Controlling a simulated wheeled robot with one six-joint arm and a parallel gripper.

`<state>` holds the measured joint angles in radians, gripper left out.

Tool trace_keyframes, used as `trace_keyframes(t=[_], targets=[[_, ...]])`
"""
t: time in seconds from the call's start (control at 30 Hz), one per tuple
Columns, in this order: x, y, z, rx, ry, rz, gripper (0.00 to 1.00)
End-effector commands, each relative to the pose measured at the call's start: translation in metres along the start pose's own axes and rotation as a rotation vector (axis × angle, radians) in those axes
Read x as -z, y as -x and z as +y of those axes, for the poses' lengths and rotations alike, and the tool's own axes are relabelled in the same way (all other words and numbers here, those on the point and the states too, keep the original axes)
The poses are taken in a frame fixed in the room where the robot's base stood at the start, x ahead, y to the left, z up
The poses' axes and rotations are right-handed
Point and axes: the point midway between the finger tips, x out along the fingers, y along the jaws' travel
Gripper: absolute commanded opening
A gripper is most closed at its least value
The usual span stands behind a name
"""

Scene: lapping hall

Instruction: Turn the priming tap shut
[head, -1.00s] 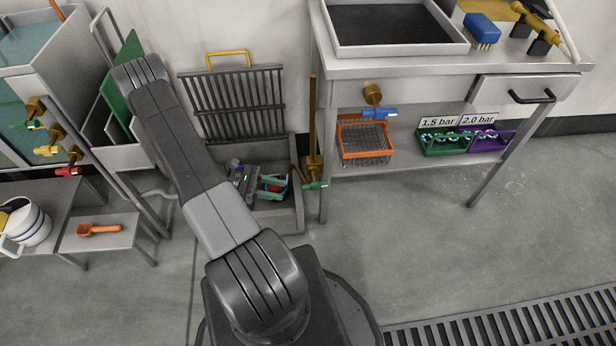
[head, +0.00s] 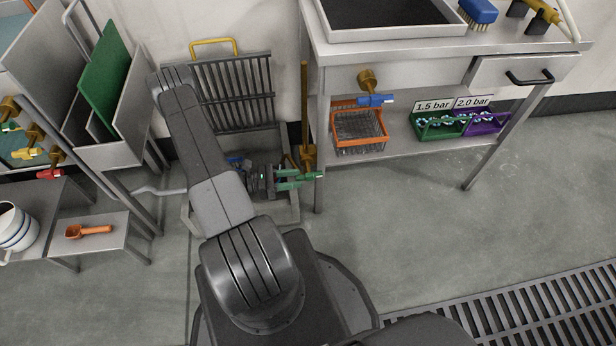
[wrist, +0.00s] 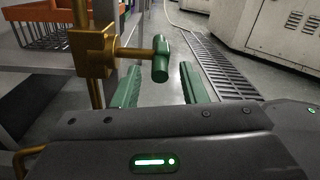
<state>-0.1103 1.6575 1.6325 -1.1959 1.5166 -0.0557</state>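A brass tap with a green bar handle (head: 314,176) is on an upright brass pipe (head: 305,110) by the sink bench's left leg. No label names it. In the wrist view its brass body (wrist: 95,52) is at upper left, and a stem runs right to the green handle (wrist: 160,58). The handle points partly toward the camera. My gripper (head: 293,179) is just left of the handle in the head view. In the wrist view my gripper (wrist: 160,72) is open, its green fingers either side of and slightly below the handle, with gaps visible. Contact is not visible.
An orange wire basket (head: 360,130) and a blue-handled tap (head: 375,100) are right of the pipe. A grey rack (head: 232,95) stands behind my arm. Red- and yellow-handled taps (head: 28,153) are at far left. The floor on the right is open, with a drain grate (head: 510,315).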

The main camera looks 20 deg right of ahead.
Motion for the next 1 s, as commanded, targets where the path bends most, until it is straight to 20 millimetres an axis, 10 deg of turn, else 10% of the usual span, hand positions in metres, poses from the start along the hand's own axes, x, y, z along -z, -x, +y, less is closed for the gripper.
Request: trace_keyframes(t=[0.3, 0.8, 1.0], targets=[[0.000, -0.042, 0.000, 0.003, 0.000, 0.001, 0.39], [0.000, -0.053, 0.000, 0.000, 0.000, 0.001, 0.39], [0.000, -0.053, 0.000, 0.000, 0.000, 0.000, 0.01]])
